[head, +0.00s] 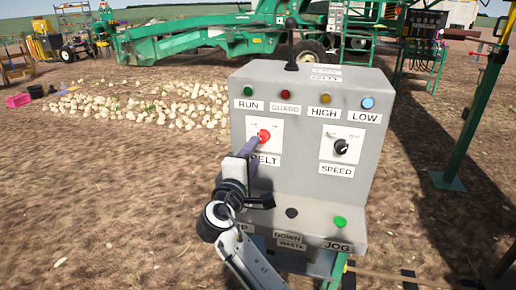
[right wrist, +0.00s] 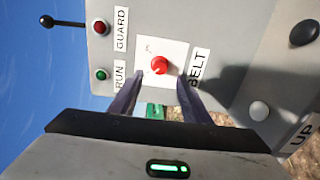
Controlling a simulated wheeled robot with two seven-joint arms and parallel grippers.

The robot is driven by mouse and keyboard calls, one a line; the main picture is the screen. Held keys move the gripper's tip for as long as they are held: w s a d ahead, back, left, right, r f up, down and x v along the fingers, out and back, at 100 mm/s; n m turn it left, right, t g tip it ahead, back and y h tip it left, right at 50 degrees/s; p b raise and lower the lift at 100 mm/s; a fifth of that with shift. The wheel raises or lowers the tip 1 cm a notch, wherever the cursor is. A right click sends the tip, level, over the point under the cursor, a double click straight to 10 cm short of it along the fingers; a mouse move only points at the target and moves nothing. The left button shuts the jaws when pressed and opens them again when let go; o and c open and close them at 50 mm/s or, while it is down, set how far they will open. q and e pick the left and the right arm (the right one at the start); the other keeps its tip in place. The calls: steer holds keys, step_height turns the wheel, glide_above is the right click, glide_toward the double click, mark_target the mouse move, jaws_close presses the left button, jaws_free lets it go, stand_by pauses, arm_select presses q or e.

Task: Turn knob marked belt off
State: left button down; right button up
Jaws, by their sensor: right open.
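The red belt knob (head: 264,136) sits on a white plate above the BELT label on the grey control box (head: 350,215). In the right wrist view the red knob (right wrist: 159,65) shows round, just beyond the fingertips, on its white plate (right wrist: 176,52). My right gripper (head: 250,146) is in front of the plate, its fingers pointing at the knob. In the right wrist view my right gripper (right wrist: 160,85) is open, one finger to each side below the knob, with a gap between them. I cannot tell whether either finger touches the knob. My left gripper is not in view.
A black speed knob (head: 341,146) is on the right of the box. Lamps run along the top, and a black stick (head: 291,45) rises above. A green button (head: 340,222) is on the lower ledge. A green post (head: 480,110) stands to the right.

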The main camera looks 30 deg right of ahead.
steer(key=v, duration=0.2)
steer(key=shift+s+a, duration=0.3)
steer(key=s+a+f+y, duration=0.3)
steer(key=f, duration=0.6)
steer(key=s+a+f+y, duration=0.2)
steer(key=s+f+y, duration=0.2)
steer(key=f, duration=0.5)
steer(key=s+a+f+y, duration=0.3)
steer(key=f, duration=0.7)
steer(key=s+a+f+m+g+y, duration=0.1)
steer(key=s+a+f+m+y, duration=0.2)
steer(key=s, duration=0.6)
steer(key=s+a+f+m+g+y, duration=0.2)
steer(key=s+f, duration=0.4)
steer(key=s, duration=0.4)
steer(key=a+m+y, duration=0.1)
steer(key=a, duration=0.1)
steer(key=shift+s+a, duration=0.3)
steer(key=shift+a, duration=0.05)
steer(key=shift+f, duration=0.1)
